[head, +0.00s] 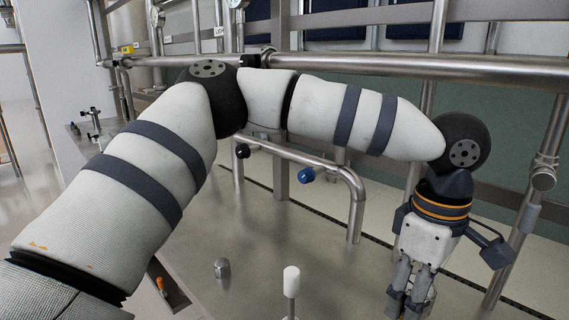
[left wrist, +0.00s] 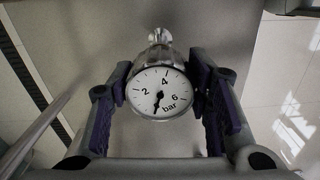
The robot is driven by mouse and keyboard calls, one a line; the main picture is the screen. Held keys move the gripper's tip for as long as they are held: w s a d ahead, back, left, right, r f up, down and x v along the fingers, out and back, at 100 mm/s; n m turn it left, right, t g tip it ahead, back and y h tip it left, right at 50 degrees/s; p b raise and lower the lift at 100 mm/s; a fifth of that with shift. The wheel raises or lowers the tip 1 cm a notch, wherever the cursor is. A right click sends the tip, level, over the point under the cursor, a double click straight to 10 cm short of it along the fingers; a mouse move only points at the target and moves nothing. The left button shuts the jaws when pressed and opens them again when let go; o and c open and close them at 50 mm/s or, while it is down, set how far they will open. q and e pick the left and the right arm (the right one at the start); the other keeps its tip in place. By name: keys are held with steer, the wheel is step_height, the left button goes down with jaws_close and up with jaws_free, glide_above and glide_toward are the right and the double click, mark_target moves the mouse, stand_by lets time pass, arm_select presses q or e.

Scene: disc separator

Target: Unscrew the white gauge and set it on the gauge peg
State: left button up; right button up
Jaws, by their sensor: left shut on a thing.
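The white gauge (left wrist: 160,95) has a round dial with a black needle and the word bar. In the left wrist view it sits between the two fingers of my left gripper (left wrist: 165,100), which is shut on it. A shiny metal fitting (left wrist: 159,38) shows beyond the gauge; whether they are joined is unclear. In the head view my left gripper (head: 410,300) points down at the lower right, its tips near the bottom edge, and the gauge cannot be made out there. A thin post with a white top (head: 291,280) stands at the bottom middle; I cannot tell if it is the gauge peg.
A steel surface (head: 255,240) lies below, largely bare. A small metal knob (head: 222,268) is left of the white-topped post. A bent pipe rail (head: 330,168) with a blue ball end (head: 307,175) and a black one stands behind. A long horizontal pipe (head: 400,65) crosses the back.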

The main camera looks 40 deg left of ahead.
arm_select(q)
steer(key=n, duration=0.6)
steer(key=shift+w, duration=0.15)
steer(key=n, duration=0.6)
steer(key=shift+a+n, duration=0.1)
steer(key=shift+n, duration=0.3)
steer(key=o, duration=1.4)
steer(key=shift+r, duration=0.1)
step_height(320, 180, up, 12)
steer(key=shift+f, duration=0.1)
